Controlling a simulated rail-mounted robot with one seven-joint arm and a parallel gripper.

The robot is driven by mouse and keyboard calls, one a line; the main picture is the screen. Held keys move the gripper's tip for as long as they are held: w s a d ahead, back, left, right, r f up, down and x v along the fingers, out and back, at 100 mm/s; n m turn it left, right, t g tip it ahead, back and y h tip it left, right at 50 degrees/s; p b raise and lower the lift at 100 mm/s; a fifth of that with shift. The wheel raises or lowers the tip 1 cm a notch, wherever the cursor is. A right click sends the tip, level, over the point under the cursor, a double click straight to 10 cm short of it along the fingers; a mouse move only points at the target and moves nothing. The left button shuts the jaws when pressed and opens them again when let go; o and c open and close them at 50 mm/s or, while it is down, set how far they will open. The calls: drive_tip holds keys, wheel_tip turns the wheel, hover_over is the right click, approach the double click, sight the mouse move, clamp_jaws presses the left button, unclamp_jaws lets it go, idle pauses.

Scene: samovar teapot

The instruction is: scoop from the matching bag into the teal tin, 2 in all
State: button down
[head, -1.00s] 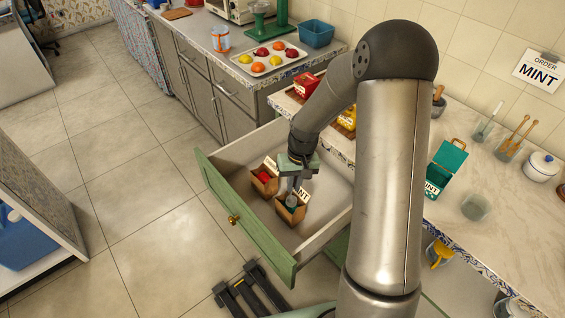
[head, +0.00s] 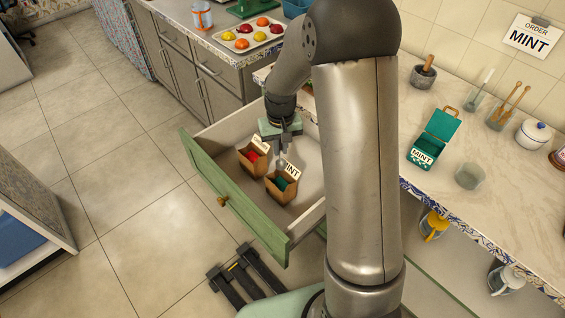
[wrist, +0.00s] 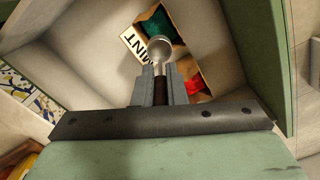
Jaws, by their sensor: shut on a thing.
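My gripper (head: 283,140) is shut on the handle of a metal scoop, above the open drawer. The scoop's round bowl (wrist: 167,48) shows in the wrist view, over the bags; I cannot tell whether it holds anything. The brown mint bag (head: 281,188), with a MINT label and teal contents, stands in the drawer and also shows in the wrist view (wrist: 158,22). A second brown bag (head: 251,164) with red contents stands beside it, its label partly hidden. The teal tin (head: 424,152) stands on the counter, lid open, MINT on its front; its inside is hard to see.
The green-fronted drawer (head: 232,198) is pulled out. An order sign (head: 531,36) reads MINT. A clear cup (head: 469,176) stands right of the tin, with a mortar (head: 423,77) and white pot (head: 534,136) behind. My arm hides part of the counter.

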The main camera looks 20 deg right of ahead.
drive_tip(key=shift+w, duration=0.15)
drive_tip(key=shift+f+b, duration=4.55)
drive_tip(key=shift+f, duration=1.8)
drive_tip(key=shift+r, duration=0.1)
drive_tip(key=shift+r+p, duration=3.55)
drive_tip(key=shift+r, duration=1.7)
drive_tip(key=shift+f, duration=0.1)
